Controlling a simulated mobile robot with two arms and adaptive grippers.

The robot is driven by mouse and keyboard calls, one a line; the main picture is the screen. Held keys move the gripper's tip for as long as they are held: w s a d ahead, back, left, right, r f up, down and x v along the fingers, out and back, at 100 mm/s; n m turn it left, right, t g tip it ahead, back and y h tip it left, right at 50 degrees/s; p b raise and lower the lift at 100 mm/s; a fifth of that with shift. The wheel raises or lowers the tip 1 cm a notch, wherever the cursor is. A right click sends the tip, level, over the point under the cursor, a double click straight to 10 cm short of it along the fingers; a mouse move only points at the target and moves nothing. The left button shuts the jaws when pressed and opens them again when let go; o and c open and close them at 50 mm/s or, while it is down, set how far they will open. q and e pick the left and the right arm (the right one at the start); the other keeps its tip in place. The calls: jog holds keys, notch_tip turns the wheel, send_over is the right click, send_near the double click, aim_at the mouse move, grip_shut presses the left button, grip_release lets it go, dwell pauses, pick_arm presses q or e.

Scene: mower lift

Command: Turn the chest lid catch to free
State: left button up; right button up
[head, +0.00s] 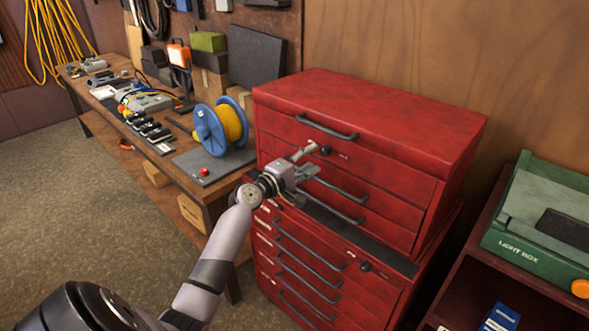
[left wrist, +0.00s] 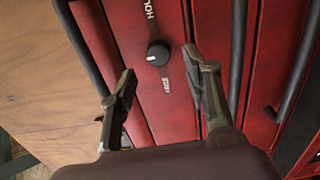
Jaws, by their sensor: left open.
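The red tool chest (head: 375,120) stands on a red drawer cabinet, with its lid closed. The lid catch is a small round black knob (left wrist: 158,54) on the chest's front; it also shows in the head view (head: 325,150). A short white pointer mark is on the knob. The label HOLD (left wrist: 150,9) and a smaller, blurred label (left wrist: 166,85) lie on opposite sides of it. My left gripper (head: 315,159) is open in front of the chest. In the left wrist view its fingers lie either side of the knob, apart from it. My right gripper is out of view.
Dark bar handles (head: 328,127) stick out from the chest front close to the left gripper. A workbench with a blue and yellow cable reel (head: 220,127) stands to the left. A green light box (head: 535,220) sits on a shelf at right.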

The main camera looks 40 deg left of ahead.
pick_arm(q)
jog(key=s, duration=0.7)
jog(key=shift+s+a, duration=0.3)
jog(key=shift+s, duration=0.05)
jog(key=s+d+f+m+g+b, duration=0.1)
jog(key=s+d+f+m+g, duration=0.2)
jog(key=f, duration=1.2)
jog(key=s+d+f+m+g+y+b, duration=0.1)
jog(key=s+d+f+g, duration=0.3)
jog(key=f, duration=1.1)
jog(key=s+f+m+g+b, duration=0.25)
jog(key=s+f, duration=0.25)
jog(key=f, duration=1)
jog(key=s+d+f+m+g, duration=0.2)
jog(key=s+d+f+m, duration=0.15)
jog(key=s+f, duration=0.5)
jog(key=s+d+f+m+g, duration=0.2)
jog(key=s+d+f+m, duration=0.15)
jog(key=s+f, duration=0.55)
jog(key=s+d+f+m+g+b, duration=0.1)
jog(key=s+d+f+m, duration=0.2)
jog(key=s, duration=0.7)
jog(key=s+d+f+m+g+b, duration=0.1)
jog(key=s+d+f+m+g, duration=0.1)
jog(key=s, duration=0.8)
jog(key=shift+d+f+m, duration=0.65)
jog(key=shift+d+f, duration=0.2)
jog(key=shift+f, duration=0.1)
jog(key=shift+g, duration=0.25)
jog(key=shift+c, duration=0.4)
